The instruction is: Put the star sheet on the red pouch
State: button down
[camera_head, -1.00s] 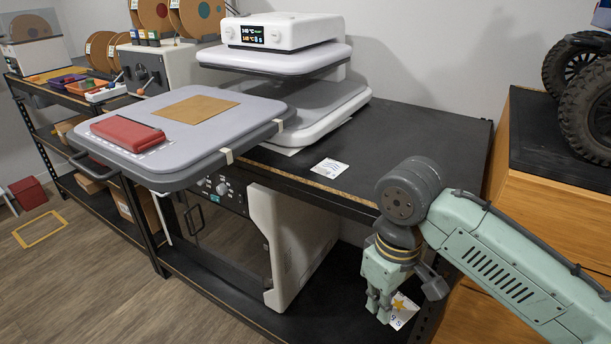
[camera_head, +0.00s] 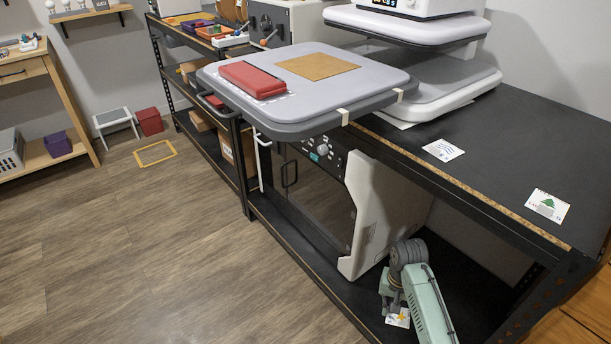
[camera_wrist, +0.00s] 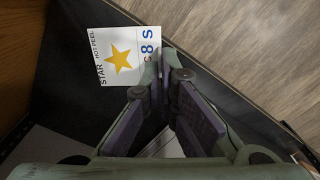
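The star sheet (camera_head: 398,319) is a white card with an orange star. In the wrist view the sheet (camera_wrist: 121,60) shows the words STAR and HOT PEEL, and its right edge lies between the fingertips. My gripper (camera_wrist: 158,72) is shut on that edge. In the head view my gripper (camera_head: 392,304) is low, in front of the bench's dark lower shelf, and hides part of the sheet. The red pouch (camera_head: 252,80) lies flat on the heat press's grey lower platen, well above and to the left of my gripper.
A brown square sheet (camera_head: 318,66) lies beside the pouch on the grey platen (camera_head: 300,98), which juts past the bench front. Two cards, one with blue lines (camera_head: 443,150) and one with a green tree (camera_head: 548,205), lie on the black benchtop (camera_head: 500,135). Open floor (camera_head: 150,240) is at left.

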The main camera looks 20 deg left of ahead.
aim_at(249, 73)
jog(key=i+j, duration=0.15)
jog(key=j, duration=0.25)
jog(key=i+j, duration=0.1)
jog(key=j, duration=0.35)
jog(key=i+j, duration=0.15)
jog(key=j, duration=0.25)
jog(key=i+j, duration=0.15)
jog(key=j, duration=0.25)
jog(key=i+j, duration=0.15)
jog(key=j, duration=0.3)
jog(key=i+j, duration=0.1)
jog(key=j, duration=0.3)
jog(key=i+j, duration=0.15)
jog(key=j, duration=0.25)
jog(key=i+j+z, duration=0.2)
jog(key=j, duration=0.25)
jog(key=j+z, duration=0.15)
jog(key=j, duration=0.3)
